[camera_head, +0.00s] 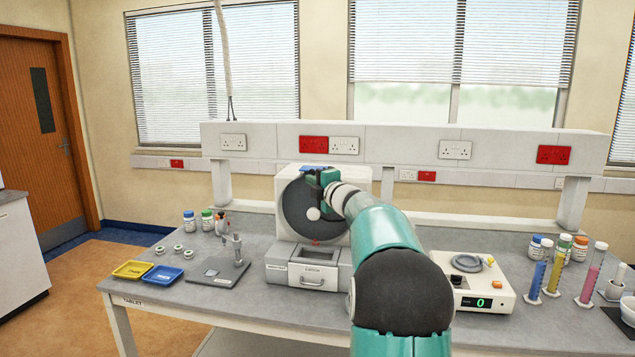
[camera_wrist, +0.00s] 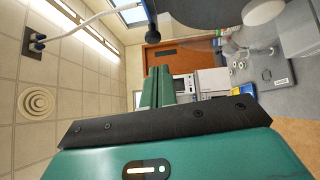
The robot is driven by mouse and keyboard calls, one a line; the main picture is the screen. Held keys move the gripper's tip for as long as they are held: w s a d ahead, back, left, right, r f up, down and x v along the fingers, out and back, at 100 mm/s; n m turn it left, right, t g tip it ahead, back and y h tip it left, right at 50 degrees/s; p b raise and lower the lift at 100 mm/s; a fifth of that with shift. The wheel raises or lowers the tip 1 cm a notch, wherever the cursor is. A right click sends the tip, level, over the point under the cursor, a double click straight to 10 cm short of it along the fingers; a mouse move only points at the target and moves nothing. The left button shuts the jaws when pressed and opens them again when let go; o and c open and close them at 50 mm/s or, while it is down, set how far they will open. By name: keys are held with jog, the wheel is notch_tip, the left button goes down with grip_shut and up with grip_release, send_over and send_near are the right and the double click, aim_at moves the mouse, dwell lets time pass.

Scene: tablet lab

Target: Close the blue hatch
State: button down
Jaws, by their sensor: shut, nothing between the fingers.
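The blue hatch (camera_head: 312,168) shows as a thin blue strip at the top of the white drum machine (camera_head: 362,176), above its dark round disc (camera_head: 296,208). My gripper hides part of it, so I cannot tell its angle. My gripper (camera_head: 318,181) is in front of the upper disc, close to the hatch; whether they touch I cannot tell. In the wrist view its two green fingers (camera_wrist: 159,86) are together with nothing between them. Part of the dark disc (camera_wrist: 195,12) shows at the top of that view.
A drawer unit (camera_head: 307,277) sits below the disc. Yellow (camera_head: 132,269) and blue (camera_head: 163,275) trays and a stand (camera_head: 237,252) are left of it. A balance (camera_head: 470,283) and coloured cylinders (camera_head: 591,275) stand right. A socket shelf (camera_head: 400,144) runs behind the machine.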

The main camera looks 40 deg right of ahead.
jog(key=s+a, duration=0.2)
jog(key=s, duration=0.7)
jog(key=shift+s+a+f, duration=0.15)
jog(key=shift+s, duration=0.2)
